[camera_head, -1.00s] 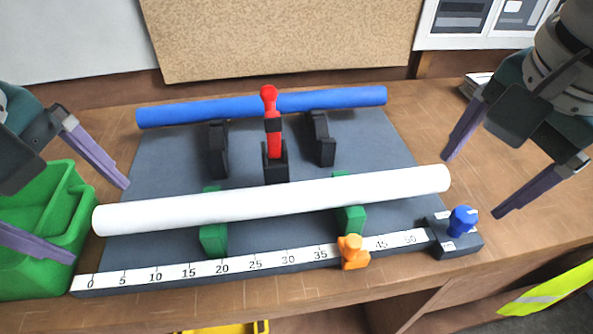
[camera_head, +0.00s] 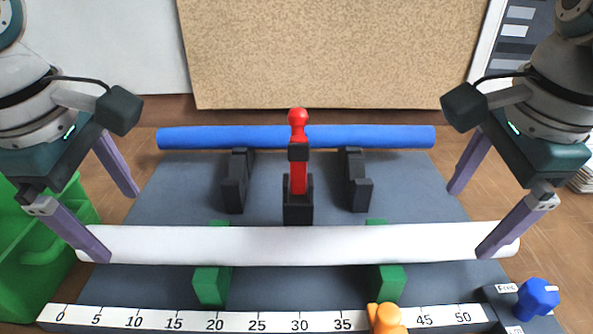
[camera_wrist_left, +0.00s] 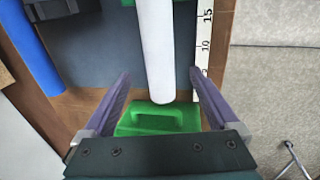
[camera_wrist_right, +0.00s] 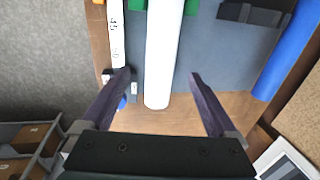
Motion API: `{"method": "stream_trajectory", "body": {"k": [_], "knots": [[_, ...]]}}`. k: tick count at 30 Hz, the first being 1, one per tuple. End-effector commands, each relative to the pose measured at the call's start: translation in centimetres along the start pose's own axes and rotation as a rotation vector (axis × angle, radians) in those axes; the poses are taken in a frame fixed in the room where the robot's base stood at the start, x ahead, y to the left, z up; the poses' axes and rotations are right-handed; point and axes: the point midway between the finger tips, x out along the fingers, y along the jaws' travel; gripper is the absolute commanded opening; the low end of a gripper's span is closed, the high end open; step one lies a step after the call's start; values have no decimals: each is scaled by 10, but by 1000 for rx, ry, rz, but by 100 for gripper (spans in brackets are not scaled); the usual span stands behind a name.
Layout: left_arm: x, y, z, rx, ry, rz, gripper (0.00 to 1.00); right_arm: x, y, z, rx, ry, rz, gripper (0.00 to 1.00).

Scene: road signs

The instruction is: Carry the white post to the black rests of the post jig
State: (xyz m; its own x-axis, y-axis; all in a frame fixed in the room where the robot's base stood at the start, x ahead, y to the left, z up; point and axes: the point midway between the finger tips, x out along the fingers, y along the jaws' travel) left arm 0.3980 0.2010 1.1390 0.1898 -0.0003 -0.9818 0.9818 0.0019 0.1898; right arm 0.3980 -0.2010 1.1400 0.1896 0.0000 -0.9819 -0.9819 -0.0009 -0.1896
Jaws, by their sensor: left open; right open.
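The white post (camera_head: 300,243) lies level across the two green rests (camera_head: 211,285) and (camera_head: 386,281) at the front of the jig. The two black rests (camera_head: 234,186) and (camera_head: 357,186) stand behind it, with nothing lying on them. My left gripper (camera_head: 115,228) is open over the post's left end; in the left wrist view the post end (camera_wrist_left: 157,85) lies between the spread fingers. My right gripper (camera_head: 470,222) is open over the right end; in the right wrist view the post end (camera_wrist_right: 160,85) lies between its fingers, nearer the left one.
A red clamp (camera_head: 298,172) stands between the black rests. A blue tube (camera_head: 296,137) lies behind them. A ruler (camera_head: 258,321) with an orange stop (camera_head: 386,318) runs along the front, with a blue knob (camera_head: 537,297) at its right. A green bin (camera_head: 40,250) is at left.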

Motion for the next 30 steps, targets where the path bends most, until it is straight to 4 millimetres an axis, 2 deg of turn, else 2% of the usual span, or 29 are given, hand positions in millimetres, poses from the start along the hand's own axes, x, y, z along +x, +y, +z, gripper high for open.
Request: {"method": "stream_trajectory", "body": {"k": [3, 10, 15, 23, 30], "knots": [[22, -1, 0, 0, 1, -5, 94, 22, 1, 0, 0, 0, 4, 94], [53, 0, 0, 0, 1, -2, 94, 53, 1, 0, 0, 0, 3, 94], [62, 0, 0, 1, 1, 0, 94, 62, 0, 0, 1, 0, -1, 94], [63, 0, 0, 1, 1, 1, 94, 63, 0, 0, 0, 0, -1, 94], [63, 0, 0, 1, 1, 0, 69, 63, 0, 0, 0, 0, -1, 69]]}}
